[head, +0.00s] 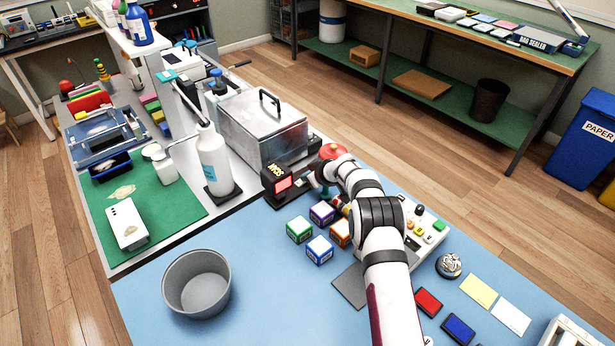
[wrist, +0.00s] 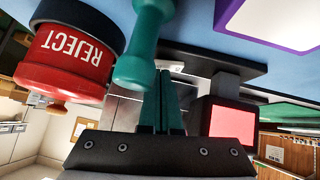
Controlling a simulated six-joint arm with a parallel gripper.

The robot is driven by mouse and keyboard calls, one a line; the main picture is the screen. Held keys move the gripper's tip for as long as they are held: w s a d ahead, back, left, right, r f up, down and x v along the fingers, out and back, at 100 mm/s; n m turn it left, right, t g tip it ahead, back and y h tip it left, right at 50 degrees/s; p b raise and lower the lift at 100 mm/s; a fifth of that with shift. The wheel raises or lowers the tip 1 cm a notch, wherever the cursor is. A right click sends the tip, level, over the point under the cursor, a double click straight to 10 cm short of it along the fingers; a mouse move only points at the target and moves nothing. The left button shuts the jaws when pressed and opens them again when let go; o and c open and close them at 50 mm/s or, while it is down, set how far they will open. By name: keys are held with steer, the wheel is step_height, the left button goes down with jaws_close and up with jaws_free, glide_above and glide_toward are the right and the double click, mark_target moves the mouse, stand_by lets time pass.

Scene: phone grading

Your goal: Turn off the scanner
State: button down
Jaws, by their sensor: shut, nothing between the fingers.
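The scanner is a small black box (head: 277,184) with lettering on top and a lit pink-red screen, at the far edge of the blue mat in the head view. In the wrist view, upside down, its lit screen (wrist: 232,125) is right of my fingers. My gripper (wrist: 166,78) has teal fingers closed together, with nothing between them. The fingers are beside the scanner and look apart from it. A teal rounded handle (wrist: 145,48) is close to the fingertips; I cannot tell whether they touch. The scanner's switch cannot be made out.
A red REJECT stamp or button (wrist: 72,60) is close on the left in the wrist view. Several coloured cubes (head: 319,249) lie near the scanner. A metal box (head: 262,125) stands behind it. A grey bin (head: 197,283) is at front left. My arm hides part of a button panel (head: 428,236).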

steer(key=shift+w+d+f, duration=0.1)
steer(key=shift+f, duration=0.25)
steer(key=shift+s+a, duration=0.6)
step_height(320, 180, up, 4)
steer(key=shift+s+a+f, duration=0.15)
steer(key=v, duration=1)
steer(key=shift+r, duration=0.3)
steer(key=shift+a, duration=0.1)
